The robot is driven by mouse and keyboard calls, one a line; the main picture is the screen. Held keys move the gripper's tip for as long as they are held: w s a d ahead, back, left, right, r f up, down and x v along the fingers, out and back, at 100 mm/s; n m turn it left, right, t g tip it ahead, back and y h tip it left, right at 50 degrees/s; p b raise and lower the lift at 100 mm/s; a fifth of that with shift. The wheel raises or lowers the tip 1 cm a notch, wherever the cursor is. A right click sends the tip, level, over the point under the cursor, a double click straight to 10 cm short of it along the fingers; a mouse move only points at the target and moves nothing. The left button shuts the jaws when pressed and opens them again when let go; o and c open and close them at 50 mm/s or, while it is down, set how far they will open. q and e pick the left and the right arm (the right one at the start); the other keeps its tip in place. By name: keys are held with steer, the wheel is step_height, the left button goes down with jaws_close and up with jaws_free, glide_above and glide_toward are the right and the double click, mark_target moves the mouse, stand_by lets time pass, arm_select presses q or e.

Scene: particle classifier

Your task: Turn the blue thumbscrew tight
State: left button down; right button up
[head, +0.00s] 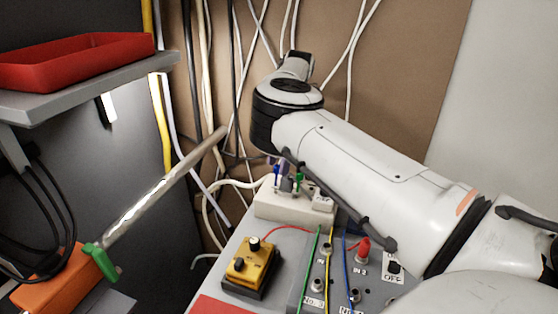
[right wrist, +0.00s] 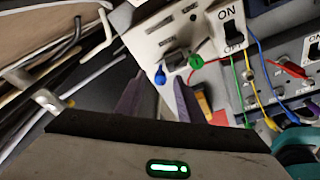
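The blue thumbscrew (head: 277,173) stands on a cream-coloured box (head: 262,199) at the back of the grey bench, left of a green thumbscrew (head: 298,181). My right gripper (head: 286,176) points down at the box from above; its body and wrist partly hide it. In the right wrist view the blue thumbscrew (right wrist: 160,76) appears between the tips of the two purple-grey fingers (right wrist: 157,87), with the green one (right wrist: 195,60) just right of them. The fingers are apart with a visible gap; I see no contact. My left gripper is not in view.
A yellow box with black knobs (head: 249,265) sits in front of the cream box. A panel with coloured wires and switches (head: 345,270) is to the right. Cables (head: 226,140) hang behind. A red tray (head: 75,62) on a shelf and a slanted metal tube (head: 165,187) are left.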

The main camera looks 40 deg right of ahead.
steer(key=v, duration=1)
steer(key=shift+s+a+f, duration=0.1)
steer(key=shift+f, duration=0.05)
